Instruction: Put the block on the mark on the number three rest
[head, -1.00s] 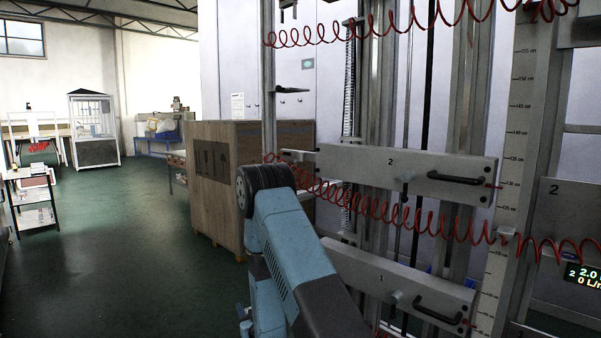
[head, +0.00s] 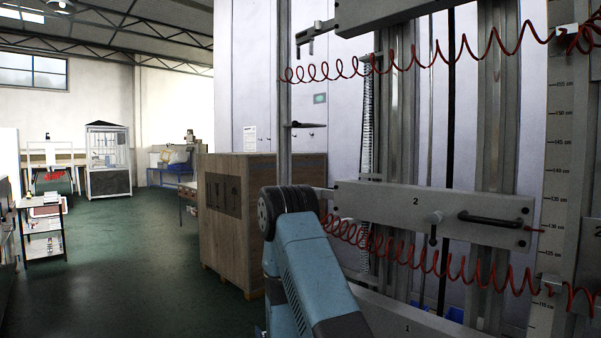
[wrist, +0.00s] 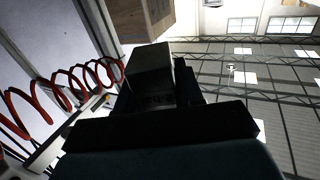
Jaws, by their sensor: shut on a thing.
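In the wrist view, my gripper (wrist: 155,88) is dark and in shadow. It is shut on a grey block (wrist: 151,62), whose far part shows beyond the fingers. The head view shows only my blue arm, not my gripper or the block. A grey plate numbered 2 (head: 375,204) with a black handle and a small knob is on the metal frame at right. A plate numbered 1 (head: 385,318) is below it, partly cut off. Another plate (head: 385,11) is above, its number out of view. No mark can be made out.
Red coiled hoses (head: 430,70) hang across the frame; one also passes close to the left of my gripper in the wrist view (wrist: 45,105). A centimetre scale (head: 559,140) stands at right. A wooden crate (head: 232,235) stands beside my arm.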

